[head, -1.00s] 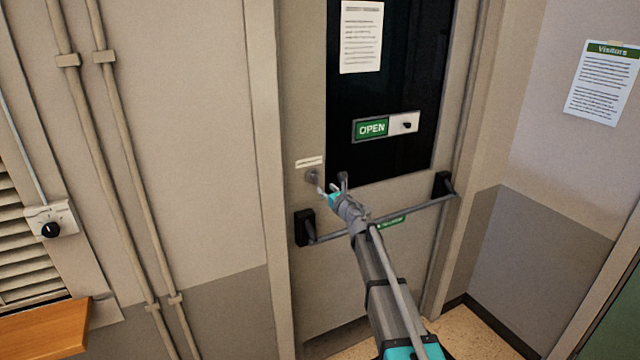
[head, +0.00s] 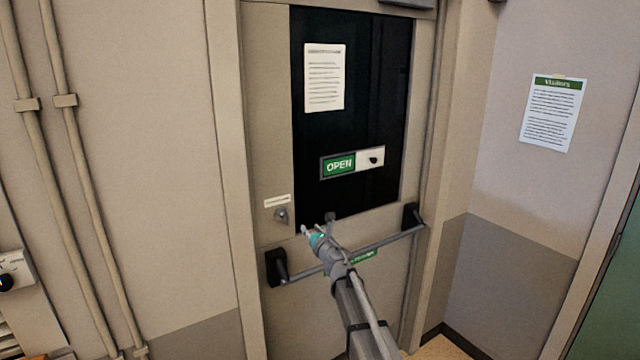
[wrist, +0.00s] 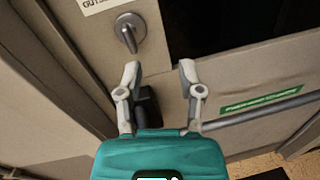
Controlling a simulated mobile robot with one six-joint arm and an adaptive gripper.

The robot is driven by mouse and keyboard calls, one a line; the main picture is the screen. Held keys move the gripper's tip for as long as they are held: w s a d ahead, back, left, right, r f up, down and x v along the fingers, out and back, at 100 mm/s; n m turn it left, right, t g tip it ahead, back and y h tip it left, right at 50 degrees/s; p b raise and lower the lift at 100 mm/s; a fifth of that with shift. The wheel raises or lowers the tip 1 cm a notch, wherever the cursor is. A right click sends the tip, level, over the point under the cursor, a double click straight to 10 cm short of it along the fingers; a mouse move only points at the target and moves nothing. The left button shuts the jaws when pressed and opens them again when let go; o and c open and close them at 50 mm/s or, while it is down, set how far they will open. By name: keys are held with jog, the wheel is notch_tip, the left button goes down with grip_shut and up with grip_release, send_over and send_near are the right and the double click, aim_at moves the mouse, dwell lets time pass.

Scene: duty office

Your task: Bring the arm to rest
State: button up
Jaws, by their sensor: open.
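My gripper (head: 318,226) is open and empty, held out in front of the door (head: 258,120). In the wrist view its two fingers (wrist: 159,80) are spread apart with nothing between them. Above and left of the fingers in that view is a small metal lock fitting (wrist: 129,32) on the door. It also shows in the head view (head: 282,215), to the left of the gripper and apart from it. A push bar (head: 385,243) crosses the door, and my arm passes in front of it. Part of the bar is hidden by my arm.
The door's dark window carries a paper notice (head: 324,78) and an OPEN sign (head: 338,165) with a white knob plate beside it. A Visitors poster (head: 552,113) hangs on the right wall. Pipes (head: 45,170) run down the left wall. A dial box (head: 13,271) sits at the far left.

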jog(key=s+d+f+m+g+h, duration=0.2)
jog(key=s+d+f+m+h, duration=0.15)
jog(key=d+m, duration=0.45)
jog(key=s+d+f+m+g+h, duration=0.1)
jog(key=s+d+f+m+h, duration=0.2)
jog(key=s+d+m+h, duration=0.35)
jog(key=s+d+f+m+g+h, duration=0.2)
jog(key=d+f+m+h, duration=0.1)
jog(key=d+m, duration=0.65)
jog(key=s+f+m+g+y, duration=0.1)
jog(key=s+f+m+g, duration=0.2)
jog(key=s+m, duration=0.2)
jog(key=s+a+f+m+g+y, duration=0.1)
jog(key=s+f+m+g+y, duration=0.1)
jog(key=s, duration=1)
jog(key=s+a+f+m+g+y, duration=0.1)
jog(key=s+f+m+g+y, duration=0.1)
jog(key=s+f+m+g, duration=0.2)
jog(key=s+m+g, duration=0.2)
jog(key=s+m, duration=0.2)
jog(key=s, duration=0.1)
jog(key=shift+s+f, duration=0.2)
jog(key=shift+f, duration=0.1)
